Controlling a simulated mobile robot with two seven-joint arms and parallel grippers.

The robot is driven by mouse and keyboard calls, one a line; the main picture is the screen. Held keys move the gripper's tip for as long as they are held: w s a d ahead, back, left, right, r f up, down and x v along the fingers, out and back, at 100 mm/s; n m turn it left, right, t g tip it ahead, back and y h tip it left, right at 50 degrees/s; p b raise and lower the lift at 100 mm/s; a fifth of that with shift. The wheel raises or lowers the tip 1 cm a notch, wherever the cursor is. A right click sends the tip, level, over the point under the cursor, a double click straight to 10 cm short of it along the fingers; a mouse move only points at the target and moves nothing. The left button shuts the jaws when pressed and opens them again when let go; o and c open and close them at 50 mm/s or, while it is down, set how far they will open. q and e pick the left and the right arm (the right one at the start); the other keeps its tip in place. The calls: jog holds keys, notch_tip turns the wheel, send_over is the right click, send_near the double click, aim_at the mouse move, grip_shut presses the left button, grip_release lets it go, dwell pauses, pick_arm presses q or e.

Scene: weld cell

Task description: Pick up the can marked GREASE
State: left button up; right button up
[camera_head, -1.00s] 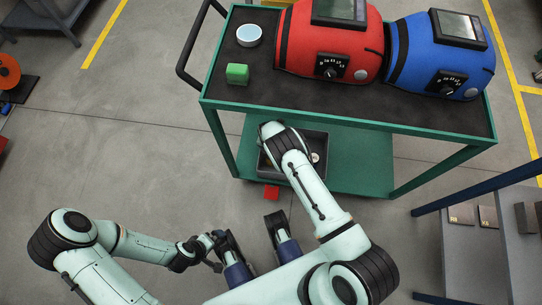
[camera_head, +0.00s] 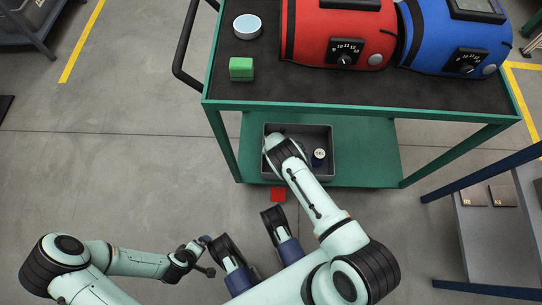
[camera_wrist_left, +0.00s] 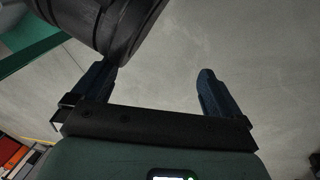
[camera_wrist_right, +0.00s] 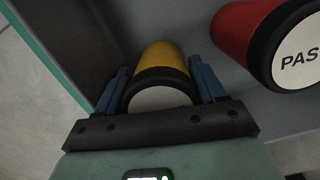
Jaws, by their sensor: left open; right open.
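In the right wrist view a yellow can (camera_wrist_right: 160,62) with a white end disc lies between the open fingers of my right gripper (camera_wrist_right: 158,70). No lettering shows on its white end, so I cannot tell whether it is the GREASE can. A red can (camera_wrist_right: 262,40) beside it on the right has a white end reading "PAS", cut off by the frame. In the head view my right arm reaches into a grey bin (camera_head: 326,135) and hides its gripper. My left gripper (camera_wrist_left: 155,75) is open and empty over bare floor.
The bin stands on the lower shelf of a green cart (camera_head: 365,150). A white-topped can (camera_head: 319,155) shows in it. The upper shelf holds a green block (camera_head: 241,69), a round tin (camera_head: 247,26), and red (camera_head: 335,30) and blue (camera_head: 445,40) machines. A rack (camera_head: 480,215) stands at right.

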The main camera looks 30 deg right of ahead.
jog(key=shift+f, duration=0.1)
jog(key=shift+d, duration=0.1)
jog(key=c, duration=0.9)
jog(key=shift+c, duration=0.2)
